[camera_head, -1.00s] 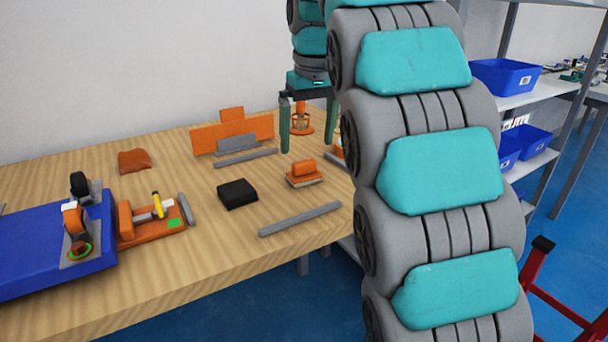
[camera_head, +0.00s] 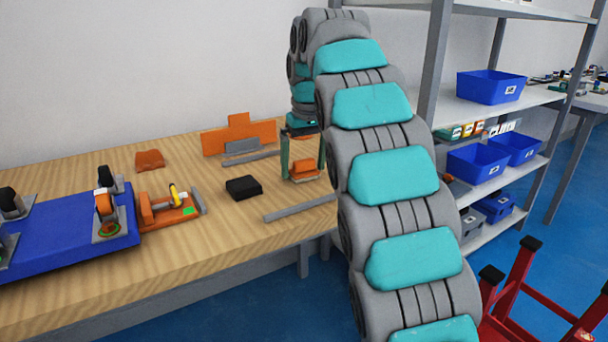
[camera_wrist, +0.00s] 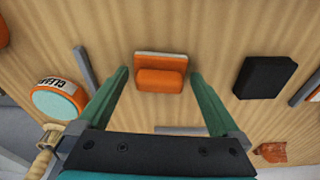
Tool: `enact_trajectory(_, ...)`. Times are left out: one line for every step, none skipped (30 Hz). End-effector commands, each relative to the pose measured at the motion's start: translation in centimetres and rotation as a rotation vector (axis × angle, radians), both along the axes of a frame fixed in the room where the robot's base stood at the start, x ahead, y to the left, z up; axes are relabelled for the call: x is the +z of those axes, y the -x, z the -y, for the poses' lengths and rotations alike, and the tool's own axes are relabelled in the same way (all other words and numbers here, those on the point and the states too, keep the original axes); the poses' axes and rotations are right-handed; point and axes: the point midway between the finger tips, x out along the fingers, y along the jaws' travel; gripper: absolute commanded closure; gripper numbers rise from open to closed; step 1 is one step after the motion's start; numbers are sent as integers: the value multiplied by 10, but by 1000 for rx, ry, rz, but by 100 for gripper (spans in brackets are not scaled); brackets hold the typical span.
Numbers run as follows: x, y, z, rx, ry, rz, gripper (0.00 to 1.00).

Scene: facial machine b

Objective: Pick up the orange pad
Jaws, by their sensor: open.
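The orange pad (camera_head: 302,166), a raised orange block on a flat base with a pale edge, lies on the wooden table toward its right end. In the wrist view the pad (camera_wrist: 161,80) sits between the two fingertips, with a gap on each side. My gripper (camera_head: 303,174) points down over it, with green fingers on either side. In the wrist view my gripper (camera_wrist: 160,74) is open and empty. I cannot tell how far the fingertips are above the table.
A black block (camera_head: 243,188) lies left of the pad, and a grey bar (camera_head: 300,207) lies in front. An orange upright piece (camera_head: 240,134) stands behind. A round orange item marked CLEAR (camera_wrist: 58,101) is close to one finger. A blue fixture (camera_head: 70,232) occupies the table's left.

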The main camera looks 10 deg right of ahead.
Motion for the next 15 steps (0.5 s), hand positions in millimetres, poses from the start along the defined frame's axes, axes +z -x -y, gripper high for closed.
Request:
enact_trajectory(1,0,0,0,0,1,0)
enact_trajectory(1,0,0,0,0,1,0)
enact_trajectory(1,0,0,0,0,1,1)
enact_trajectory(1,0,0,0,0,1,5)
enact_trajectory(1,0,0,0,0,1,8)
enact_trajectory(1,0,0,0,0,1,12)
enact_trajectory(1,0,0,0,0,1,16)
enact_trajectory(1,0,0,0,0,1,19)
enact_trajectory(1,0,0,0,0,1,24)
enact_trajectory(1,0,0,0,0,1,27)
enact_trajectory(1,0,0,0,0,1,30)
enact_trajectory(1,0,0,0,0,1,35)
enact_trajectory(1,1,0,0,0,1,38)
enact_trajectory(1,1,0,0,0,1,42)
enact_trajectory(1,1,0,0,0,1,46)
